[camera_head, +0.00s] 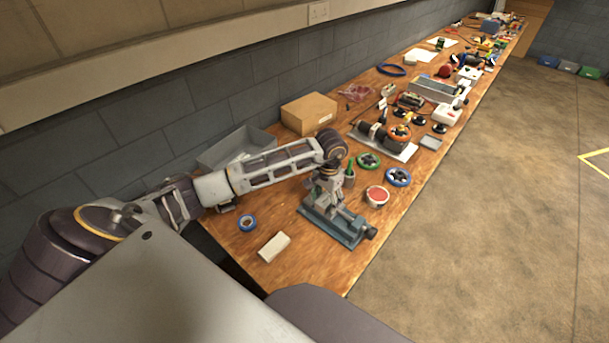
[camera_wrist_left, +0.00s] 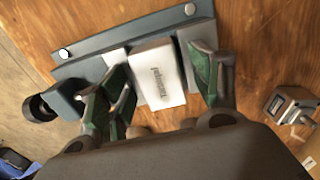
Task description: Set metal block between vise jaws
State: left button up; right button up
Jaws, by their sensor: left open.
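The blue-grey vise (camera_head: 335,222) stands on the wooden bench, and my left gripper (camera_head: 327,190) is over it. In the left wrist view the vise (camera_wrist_left: 95,42) lies below the gripper. In the head view the gripper hides the block. My right gripper is not in view.
A cardboard box (camera_head: 309,113) and grey tray (camera_head: 235,148) stand by the wall.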

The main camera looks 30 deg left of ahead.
aim_at(326, 200)
pick_arm(q)
jog(key=shift+r, duration=0.15)
jog(key=shift+r+p, duration=0.65)
jog(key=shift+p, duration=0.1)
jog(key=shift+r+p, duration=0.9)
jog(key=shift+r, duration=1.5)
jog(key=shift+s+d+f+n, duration=0.1)
jog(key=shift+n, duration=0.5)
